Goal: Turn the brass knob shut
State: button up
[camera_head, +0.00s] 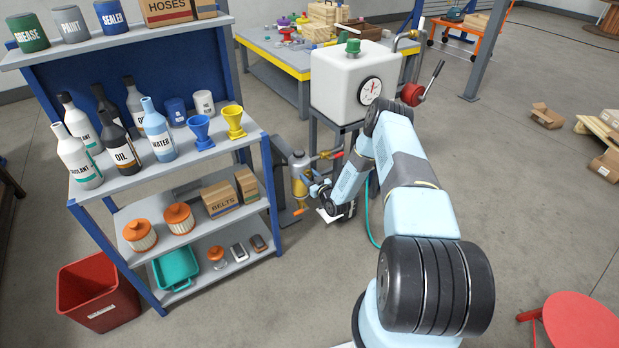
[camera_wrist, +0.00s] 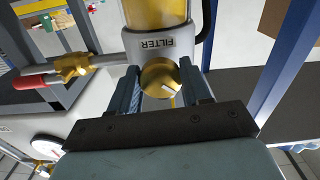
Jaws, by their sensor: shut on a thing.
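The brass knob (camera_wrist: 158,73) shows in the wrist view as a round gold face with a short white mark on it. It sits at the end of a grey collar lettered FILTER (camera_wrist: 166,46), beside a yellow cylinder. My gripper (camera_wrist: 163,84) has one finger on each side of the knob and is shut on it. In the head view my gripper (camera_head: 318,190) is at the right side of the filter unit (camera_head: 299,172), low beside the white tank. The knob cannot be made out in the head view.
A brass valve on a pipe (camera_wrist: 72,67) with a red handle (camera_wrist: 30,82) is close to the left finger in the wrist view. The white tank (camera_head: 345,85) with a gauge stands above my wrist. A loaded shelf (camera_head: 235,195) stands left.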

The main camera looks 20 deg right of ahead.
jog(key=m, duration=0.4)
jog(key=shift+m, duration=2.9)
jog(key=o, duration=1.1)
jog(key=shift+c, duration=0.2)
jog(key=shift+s, duration=0.1)
jog(key=v, duration=1.3)
jog(key=shift+s, duration=0.3)
jog(key=shift+d, duration=0.1)
